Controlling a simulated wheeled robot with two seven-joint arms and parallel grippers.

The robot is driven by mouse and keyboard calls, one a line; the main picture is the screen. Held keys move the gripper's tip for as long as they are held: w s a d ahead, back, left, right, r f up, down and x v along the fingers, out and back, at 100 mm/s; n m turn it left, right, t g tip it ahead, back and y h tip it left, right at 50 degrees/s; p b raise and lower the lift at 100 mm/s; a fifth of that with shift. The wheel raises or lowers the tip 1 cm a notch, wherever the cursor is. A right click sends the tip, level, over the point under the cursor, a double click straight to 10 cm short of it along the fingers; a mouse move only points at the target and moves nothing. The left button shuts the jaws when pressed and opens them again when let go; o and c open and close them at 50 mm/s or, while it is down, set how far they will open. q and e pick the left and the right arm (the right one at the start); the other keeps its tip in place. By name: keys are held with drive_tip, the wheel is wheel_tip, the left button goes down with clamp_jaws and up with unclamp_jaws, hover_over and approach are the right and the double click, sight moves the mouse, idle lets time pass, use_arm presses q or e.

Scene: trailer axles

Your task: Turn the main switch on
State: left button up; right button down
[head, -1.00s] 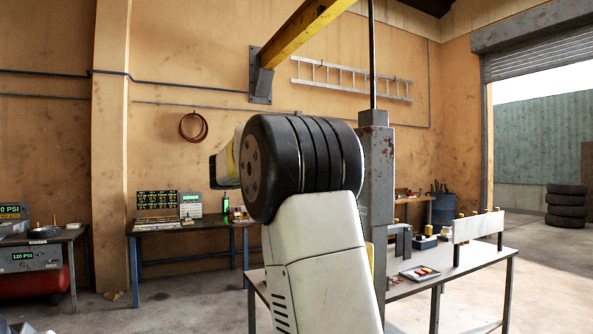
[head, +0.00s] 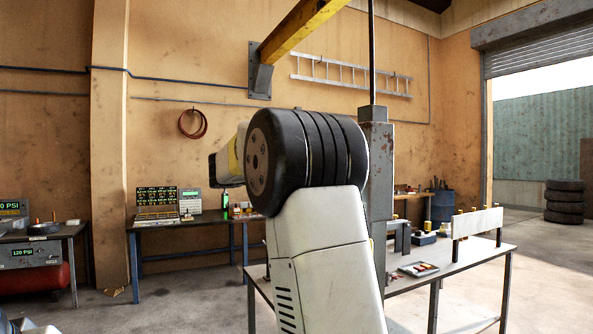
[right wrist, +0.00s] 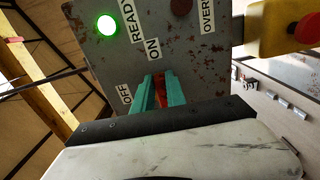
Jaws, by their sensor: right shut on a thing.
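In the right wrist view a scuffed grey panel (right wrist: 205,70) fills the upper middle. The red handle of the main switch (right wrist: 160,83) stands beside the labels "OFF" and "ON". My right gripper (right wrist: 158,90) has its teal fingers on both sides of the red handle, shut on it. The fingers hide part of the handle, so I cannot tell which position it is in. In the head view my own arm fills the middle, and neither the switch nor the right gripper shows there. My left gripper is not in view.
A green lamp (right wrist: 106,25) glows by the label "READY". A dark red knob (right wrist: 181,6) is by "OVER...", and a yellow box (right wrist: 280,25) with a red button sits at right. In the head view a grey post (head: 376,170) stands beside my arm, with a workbench (head: 455,262) at right.

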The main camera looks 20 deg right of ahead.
drive_tip(key=c, duration=1.4)
unclamp_jaws()
drive_tip(key=shift+o, duration=0.2)
drive_tip(key=a, duration=0.7)
drive_tip(key=shift+s+a, duration=0.3)
drive_tip(key=shift+a, duration=0.1)
